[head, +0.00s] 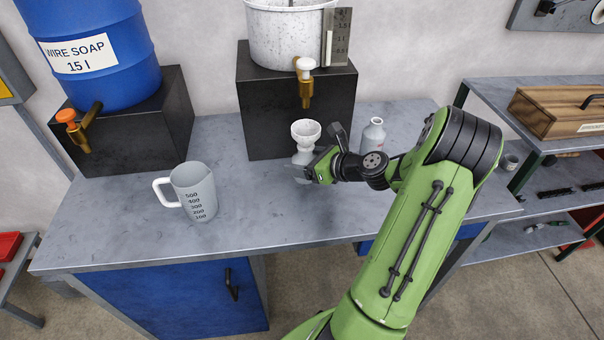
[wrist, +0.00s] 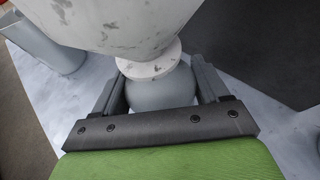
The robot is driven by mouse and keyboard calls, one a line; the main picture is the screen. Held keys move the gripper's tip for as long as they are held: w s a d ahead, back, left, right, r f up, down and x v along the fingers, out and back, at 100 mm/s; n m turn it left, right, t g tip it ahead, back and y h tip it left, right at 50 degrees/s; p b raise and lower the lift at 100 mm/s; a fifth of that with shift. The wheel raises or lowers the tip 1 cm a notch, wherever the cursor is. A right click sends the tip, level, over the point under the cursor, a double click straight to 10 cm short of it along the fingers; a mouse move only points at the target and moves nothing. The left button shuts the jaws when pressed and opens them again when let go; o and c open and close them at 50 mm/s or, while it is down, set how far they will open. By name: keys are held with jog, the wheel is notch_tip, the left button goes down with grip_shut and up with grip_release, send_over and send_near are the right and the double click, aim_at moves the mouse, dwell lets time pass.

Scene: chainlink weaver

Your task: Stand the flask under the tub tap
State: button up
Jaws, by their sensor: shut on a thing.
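The flask (head: 302,157) is a grey rounded vessel with a white, speckled, funnel-like top (head: 306,131). My gripper (head: 309,173) is shut on its grey body, which also shows between the fingers in the wrist view (wrist: 162,92). The flask looks upright, in front of the black block; I cannot tell whether its base touches the bench. The tub (head: 287,32) is white and speckled, on a black block. Its brass tap (head: 306,92) with a white handle points down, above the flask in the head view. The exact depth between them is unclear.
A blue soap drum (head: 95,60) with an orange-handled tap stands on another black block (head: 140,135). A measuring jug (head: 196,192) stands left on the bench (head: 255,200). The front middle of the bench is clear.

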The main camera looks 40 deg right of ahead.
notch_tip(320, 180, down, 4)
jog(key=b, duration=0.3)
jog(key=shift+r, duration=0.25)
jog(key=shift+f+b, duration=0.15)
jog(key=shift+b, duration=0.55)
jog(key=shift+w+d, duration=0.15)
jog(key=shift+w, duration=0.05)
jog(key=shift+r, duration=0.2)
jog(key=shift+s, duration=0.1)
jog(key=o, duration=1.1)
jog(key=shift+f, duration=0.1)
